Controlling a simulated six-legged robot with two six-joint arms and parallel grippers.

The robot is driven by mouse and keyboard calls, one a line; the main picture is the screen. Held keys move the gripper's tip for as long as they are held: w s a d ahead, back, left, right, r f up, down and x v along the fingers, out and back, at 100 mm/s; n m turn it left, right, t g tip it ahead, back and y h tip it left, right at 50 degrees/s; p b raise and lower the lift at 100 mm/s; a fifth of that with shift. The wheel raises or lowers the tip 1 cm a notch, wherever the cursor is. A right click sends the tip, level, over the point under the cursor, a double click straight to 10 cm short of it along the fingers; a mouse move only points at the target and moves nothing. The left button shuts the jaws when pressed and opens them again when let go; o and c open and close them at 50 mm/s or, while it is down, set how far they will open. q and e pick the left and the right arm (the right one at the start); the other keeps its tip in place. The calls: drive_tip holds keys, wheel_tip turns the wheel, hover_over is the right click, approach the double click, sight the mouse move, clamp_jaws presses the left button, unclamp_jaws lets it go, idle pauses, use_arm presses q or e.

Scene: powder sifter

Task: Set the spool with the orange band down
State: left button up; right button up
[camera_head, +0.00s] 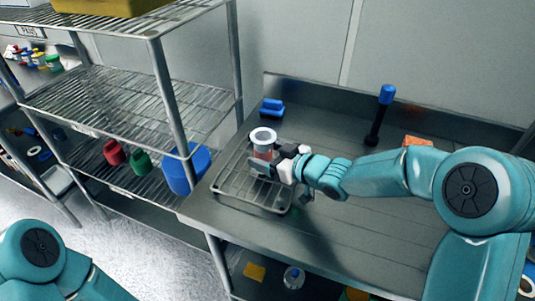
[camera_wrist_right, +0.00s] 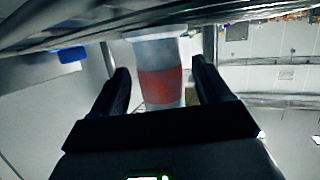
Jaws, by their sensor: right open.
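The spool with the orange band (camera_head: 263,136) stands upright at the wire rack (camera_head: 232,190) on the left part of the metal bench, its pale ring-shaped top facing up. In the right wrist view the spool (camera_wrist_right: 160,85) shows its red-orange band between my fingers. My right gripper (camera_head: 262,166) reaches in from the right around the spool. Its fingers (camera_wrist_right: 160,68) are apart, with a gap on each side of the spool. In the right wrist view, the spool's pale end meets or nearly meets the metal at the top. My left gripper is out of view.
A blue block (camera_head: 271,108) lies behind the rack. A blue-topped dark tool (camera_head: 380,112) stands upright farther right, near an orange block (camera_head: 417,141). Wire shelves (camera_head: 120,100) with a blue container (camera_head: 187,170) stand close on the left. The bench front (camera_head: 330,235) is clear.

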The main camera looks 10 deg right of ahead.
drive_tip(key=v, duration=1.1)
drive_tip(key=shift+s+d+r, duration=0.15)
drive_tip(key=shift+s+d, duration=0.05)
drive_tip(key=shift+s, duration=0.1)
